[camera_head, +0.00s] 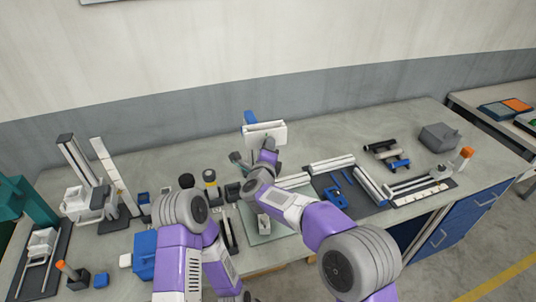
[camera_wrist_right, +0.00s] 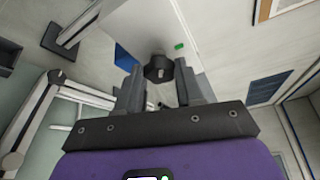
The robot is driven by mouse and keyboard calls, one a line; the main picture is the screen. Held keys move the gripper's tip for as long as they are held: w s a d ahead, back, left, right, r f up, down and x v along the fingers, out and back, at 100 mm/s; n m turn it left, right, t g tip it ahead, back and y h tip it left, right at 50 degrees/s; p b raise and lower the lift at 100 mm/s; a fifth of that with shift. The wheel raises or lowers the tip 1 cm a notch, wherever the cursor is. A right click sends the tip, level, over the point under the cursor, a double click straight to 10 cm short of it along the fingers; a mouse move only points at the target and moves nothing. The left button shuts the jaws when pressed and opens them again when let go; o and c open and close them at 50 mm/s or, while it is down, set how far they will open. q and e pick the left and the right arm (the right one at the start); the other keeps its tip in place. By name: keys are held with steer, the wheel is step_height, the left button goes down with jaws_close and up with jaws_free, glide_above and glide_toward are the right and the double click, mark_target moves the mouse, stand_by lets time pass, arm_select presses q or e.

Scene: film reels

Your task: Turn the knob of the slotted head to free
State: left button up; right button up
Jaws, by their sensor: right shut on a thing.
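The slotted head (camera_head: 265,133) is a white block with a long slot along its top, at the back middle of the bench. My right gripper (camera_head: 269,145) reaches its front face from below. In the right wrist view, the two grey fingers of this gripper (camera_wrist_right: 160,82) are shut on a dark round knob (camera_wrist_right: 158,66), with the white face of the head behind it. In the head view my wrist hides the knob. The marking that would show the knob's setting is not readable. My left arm is folded at the lower left, and its gripper is out of view.
A dark mat (camera_head: 345,188) with white rails lies to the right. Black and blue rollers (camera_head: 388,153) and a grey box (camera_head: 438,136) stand farther right. Upright white stands (camera_head: 108,165) and a blue block (camera_head: 145,250) are at left. Bare bench shows behind the rails.

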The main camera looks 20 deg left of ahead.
steer(key=shift+w+d+f+n+t+y+b, duration=0.1)
steer(key=shift+d+f+n+t+y+b, duration=0.2)
steer(key=shift+n+y+b, duration=2.65)
steer(key=shift+w+a+f+n+t+y+b, duration=0.1)
steer(key=shift+n+t+y+b, duration=0.3)
steer(key=shift+n+b, duration=5)
steer(key=shift+w+d+f+n+t+y+b, duration=0.2)
steer(key=shift+n+y+b, duration=1.75)
steer(key=shift+n, duration=4.2)
steer(key=shift+s+r+n, duration=0.1)
steer(key=shift+s+n, duration=0.05)
steer(key=shift+n, duration=0.15)
steer(key=o, duration=1)
steer(key=shift+o, duration=0.2)
steer(key=shift+b, duration=0.3)
steer(key=v, duration=0.7)
steer(key=shift+s+d, duration=0.15)
steer(key=shift+s, duration=0.15)
